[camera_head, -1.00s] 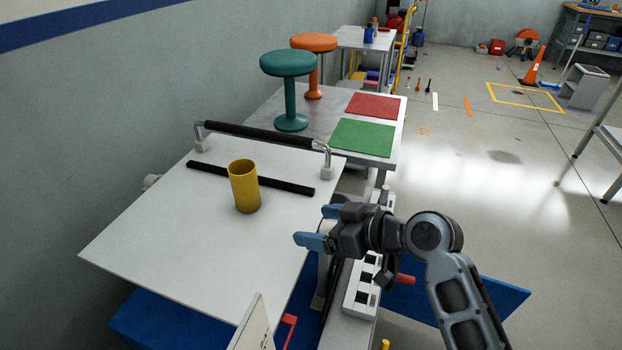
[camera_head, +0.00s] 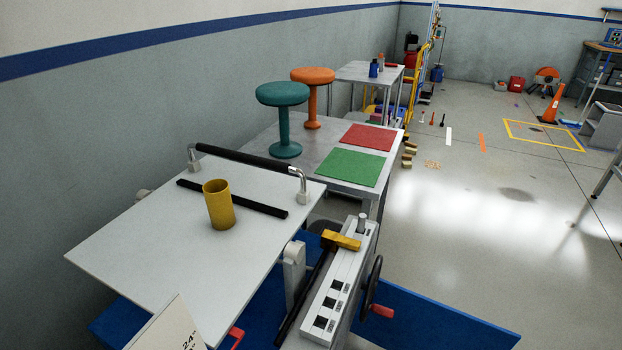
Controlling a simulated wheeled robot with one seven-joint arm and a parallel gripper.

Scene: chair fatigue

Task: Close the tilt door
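A flat white panel (camera_head: 150,245), which looks like the tilt door, lies at the left, sloping slightly in the picture. A black bar handle (camera_head: 240,157) on bent metal ends runs along its far edge. A black strip (camera_head: 262,206) lies in front of the handle. A yellow cylinder (camera_head: 219,208) stands upright on the panel, close to the strip. The panel's hinges and underside are hidden. My gripper is not in view.
Right of the panel is a white unit (camera_head: 335,285) with black switches, a yellow-headed hammer (camera_head: 340,241) and a handwheel (camera_head: 371,283). Blue boards (camera_head: 435,318) are below. A grey table (camera_head: 255,141) behind holds two stools and coloured mats.

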